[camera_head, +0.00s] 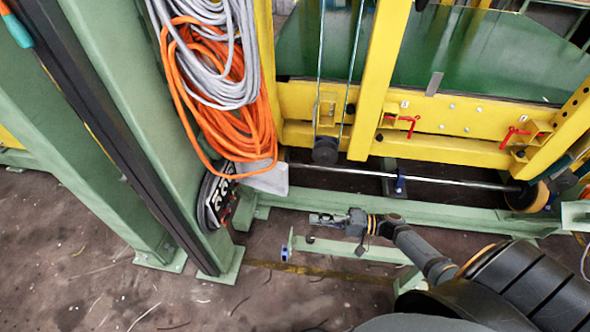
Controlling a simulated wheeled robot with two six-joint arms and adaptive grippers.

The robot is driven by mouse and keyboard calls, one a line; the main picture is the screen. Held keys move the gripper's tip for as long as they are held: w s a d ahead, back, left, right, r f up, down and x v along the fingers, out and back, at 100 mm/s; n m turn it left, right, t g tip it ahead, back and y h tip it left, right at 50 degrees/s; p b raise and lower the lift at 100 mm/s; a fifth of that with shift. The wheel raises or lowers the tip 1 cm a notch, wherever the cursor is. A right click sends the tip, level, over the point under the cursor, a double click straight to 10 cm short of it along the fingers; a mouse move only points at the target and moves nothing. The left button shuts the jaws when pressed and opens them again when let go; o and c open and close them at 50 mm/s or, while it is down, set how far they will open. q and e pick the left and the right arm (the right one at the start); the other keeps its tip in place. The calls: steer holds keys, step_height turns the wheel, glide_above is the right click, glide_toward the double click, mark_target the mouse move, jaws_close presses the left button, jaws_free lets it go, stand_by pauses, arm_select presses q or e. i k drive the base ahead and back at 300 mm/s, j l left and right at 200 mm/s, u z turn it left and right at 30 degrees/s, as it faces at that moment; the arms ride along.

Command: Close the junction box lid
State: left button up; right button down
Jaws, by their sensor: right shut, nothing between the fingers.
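My right gripper (316,219) is shut and empty. It reaches in from the lower right and points left, above a green horizontal beam. I cannot clearly make out a junction box or its lid. A pale grey flat piece (268,180) sticks out beside the green post, left of and above my gripper, clear of it. I cannot tell whether it is the lid. A dark item with white markings (222,192) sits next to it on the post. My left gripper is not in view.
Orange cable (205,95) and grey cable (225,60) hang in coils on the green post (130,110). A yellow frame (440,110) with red handles stands behind. A lower green rail (350,250) lies just below my gripper. Bare floor (90,270) is at lower left.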

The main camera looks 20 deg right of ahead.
mark_target(275, 181)
steer(key=i+l, duration=0.65)
steer(key=i, duration=0.05)
